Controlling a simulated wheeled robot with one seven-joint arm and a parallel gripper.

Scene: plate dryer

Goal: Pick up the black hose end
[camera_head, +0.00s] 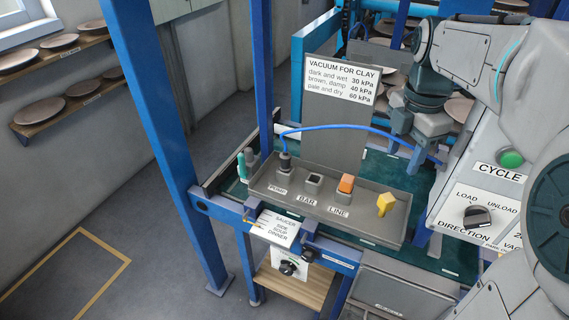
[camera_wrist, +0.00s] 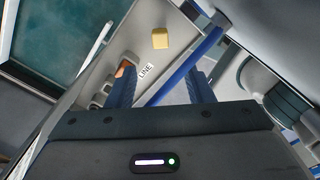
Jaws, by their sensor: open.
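The black hose end (camera_head: 285,160) stands upright on the PUMP spot at the left of the grey tray (camera_head: 375,235) in the head view. The blue hose (camera_head: 345,129) rises from it and arches right, passing behind my gripper. My gripper (camera_head: 403,157) is above the right rear of the tray, well to the right of the hose end and apart from it. In the wrist view its two blue-grey fingers (camera_wrist: 160,82) are apart with nothing held between them. I cannot make out the hose end in the wrist view.
Right of the hose end are a black socket (camera_head: 314,182), an orange block (camera_head: 346,184) and a yellow block (camera_head: 386,203). A sign (camera_head: 341,80) stands behind the tray. A blue post (camera_head: 263,75) rises behind left. The control panel (camera_head: 490,200) stands close right.

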